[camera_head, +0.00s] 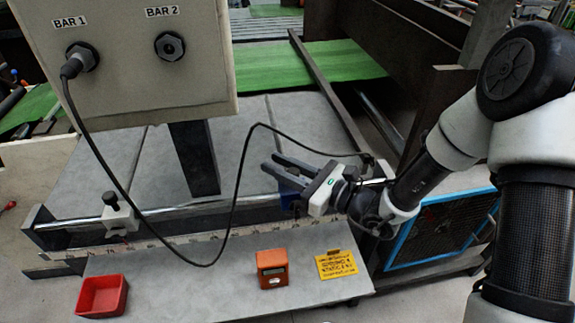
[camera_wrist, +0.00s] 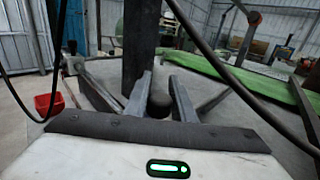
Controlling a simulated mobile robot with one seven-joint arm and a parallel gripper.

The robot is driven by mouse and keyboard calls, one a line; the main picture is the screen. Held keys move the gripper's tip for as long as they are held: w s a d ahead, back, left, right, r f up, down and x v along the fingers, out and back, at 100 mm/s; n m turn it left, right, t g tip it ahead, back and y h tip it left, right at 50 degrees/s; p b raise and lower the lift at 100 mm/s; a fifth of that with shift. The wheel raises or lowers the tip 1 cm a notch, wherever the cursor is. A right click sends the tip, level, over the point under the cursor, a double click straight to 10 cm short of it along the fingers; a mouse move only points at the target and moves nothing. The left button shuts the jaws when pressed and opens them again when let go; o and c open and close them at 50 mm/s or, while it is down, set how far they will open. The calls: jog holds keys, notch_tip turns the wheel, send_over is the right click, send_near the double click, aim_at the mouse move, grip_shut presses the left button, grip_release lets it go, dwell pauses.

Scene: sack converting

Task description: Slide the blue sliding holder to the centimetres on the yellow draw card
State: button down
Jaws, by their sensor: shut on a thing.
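The blue sliding holder (camera_head: 289,190) sits on the metal rail towards its right end, mostly hidden below my gripper (camera_head: 274,164). In the wrist view my gripper (camera_wrist: 160,88) has its fingers either side of a dark round knob (camera_wrist: 158,103), and is shut on it as the holder's knob. The blue body is hidden in that view. The yellow draw card (camera_head: 336,265) lies flat on the grey ledge, right of centre, with dark print too small to read.
A ruler strip (camera_head: 190,238) runs along below the rail (camera_head: 165,212). A pale holder (camera_head: 119,217) with a black knob is at the rail's left. A red tray (camera_head: 102,296) and an orange box (camera_head: 272,268) stand on the ledge. A black cable (camera_head: 231,215) hangs across the rail.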

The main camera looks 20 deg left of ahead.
jog(key=c, duration=1.5)
grip_release()
jog(key=shift+d, duration=0.15)
jog(key=shift+d, duration=0.3)
jog(key=v, duration=0.8)
jog(key=b+v, duration=0.1)
jog(key=v, duration=0.7)
jog(key=shift+s+d, duration=0.25)
jog(key=shift+s, duration=0.05)
